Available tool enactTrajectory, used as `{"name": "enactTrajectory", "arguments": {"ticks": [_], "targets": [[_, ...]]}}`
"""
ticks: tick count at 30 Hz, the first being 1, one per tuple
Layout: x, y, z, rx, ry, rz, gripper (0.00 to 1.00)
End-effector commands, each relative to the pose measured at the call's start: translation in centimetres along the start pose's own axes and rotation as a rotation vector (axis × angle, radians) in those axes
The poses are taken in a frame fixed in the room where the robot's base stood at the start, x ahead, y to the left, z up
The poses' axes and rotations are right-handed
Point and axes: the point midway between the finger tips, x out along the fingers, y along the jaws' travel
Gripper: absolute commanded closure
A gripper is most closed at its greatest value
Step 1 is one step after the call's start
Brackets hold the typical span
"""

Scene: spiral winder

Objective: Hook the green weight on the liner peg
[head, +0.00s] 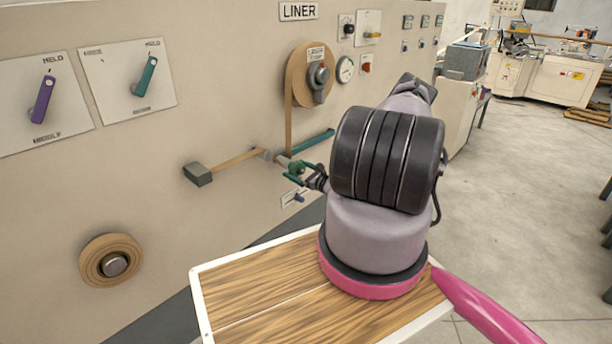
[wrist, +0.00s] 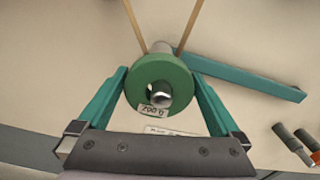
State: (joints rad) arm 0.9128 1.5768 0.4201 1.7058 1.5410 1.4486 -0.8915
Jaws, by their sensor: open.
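The green weight (wrist: 143,76) is a ring with a "200 g" label, seen face-on in the wrist view. A bright metal end (wrist: 157,97) shows in its hole, and a metal cylinder (wrist: 160,47) shows just behind its upper edge; I cannot tell how far the weight sits on it. My gripper (wrist: 160,82) is open, with one teal finger on each side of the weight. In the head view the weight (head: 297,168) is small and partly hidden by my gripper (head: 298,174), below the LINER roll.
A tan strap runs from the liner roll (head: 298,77) down behind the weight. A teal bar (wrist: 245,77) extends to the right of the weight. A grey block (head: 198,174) sticks out at left. Small knobs (wrist: 292,140) are at lower right.

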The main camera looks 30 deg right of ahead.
Motion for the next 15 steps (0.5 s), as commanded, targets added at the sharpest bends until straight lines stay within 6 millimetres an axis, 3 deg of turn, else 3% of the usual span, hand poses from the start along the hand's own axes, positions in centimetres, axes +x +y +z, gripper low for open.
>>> {"name": "enactTrajectory", "arguments": {"ticks": [6, 15], "targets": [[2.2, 0.0, 0.0, -0.001, -0.001, 0.000, 0.00], [2.6, 0.0, 0.0, 0.000, 0.000, 0.001, 0.00]]}}
